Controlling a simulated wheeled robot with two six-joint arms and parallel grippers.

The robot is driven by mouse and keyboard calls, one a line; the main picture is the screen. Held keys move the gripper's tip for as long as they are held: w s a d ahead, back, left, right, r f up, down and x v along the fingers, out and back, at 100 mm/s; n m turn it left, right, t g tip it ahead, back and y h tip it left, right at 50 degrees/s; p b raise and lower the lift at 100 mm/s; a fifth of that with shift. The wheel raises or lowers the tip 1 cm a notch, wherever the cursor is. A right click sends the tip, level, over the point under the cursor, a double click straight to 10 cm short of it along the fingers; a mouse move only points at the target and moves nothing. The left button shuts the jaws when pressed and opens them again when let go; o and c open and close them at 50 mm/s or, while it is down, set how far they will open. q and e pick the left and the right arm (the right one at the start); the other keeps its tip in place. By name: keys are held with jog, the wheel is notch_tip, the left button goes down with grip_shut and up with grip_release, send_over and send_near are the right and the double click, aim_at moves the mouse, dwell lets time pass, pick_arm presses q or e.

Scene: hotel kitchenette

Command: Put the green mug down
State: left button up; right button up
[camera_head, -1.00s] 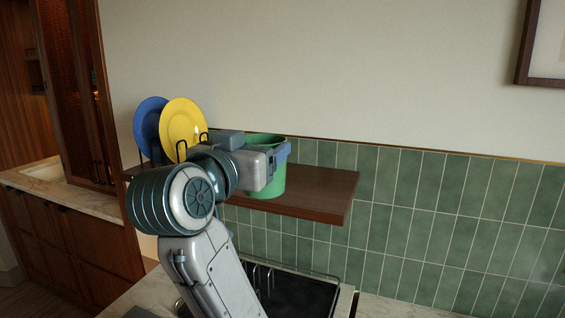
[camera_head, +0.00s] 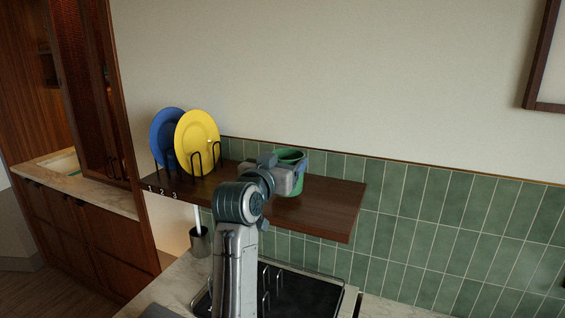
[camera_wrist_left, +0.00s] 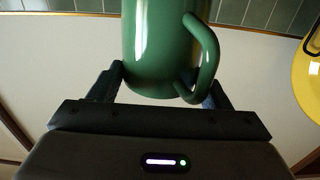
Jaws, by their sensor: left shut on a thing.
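The green mug (camera_head: 292,155) is over the dark wooden shelf (camera_head: 330,205), to the right of the plates, with its rim up. My left gripper (camera_head: 284,174) is shut around the mug and hides much of its front in the head view. In the left wrist view the mug (camera_wrist_left: 158,45) fills the space between the two fingers (camera_wrist_left: 168,82), with its handle beside the right finger. I cannot tell whether the mug's base touches the shelf. My right gripper is not in view.
A yellow plate (camera_head: 197,142) and a blue plate (camera_head: 165,135) stand in a black wire rack on the shelf's left part. The shelf's right end is clear. Below are a dark rack tray (camera_head: 310,292) and a utensil holder (camera_head: 199,242). Green tiles back the shelf.

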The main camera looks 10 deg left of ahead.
pick_arm(q)
jog(key=shift+f+p, duration=0.3)
jog(key=shift+f, duration=0.3)
jog(key=shift+s+f, duration=0.1)
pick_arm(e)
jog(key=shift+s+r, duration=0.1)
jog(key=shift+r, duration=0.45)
pick_arm(q)
jog(key=shift+f, duration=0.1)
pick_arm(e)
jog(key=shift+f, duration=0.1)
pick_arm(q)
jog(key=o, duration=1.2)
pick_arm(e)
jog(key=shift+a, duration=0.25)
pick_arm(q)
jog(key=shift+s, duration=0.1)
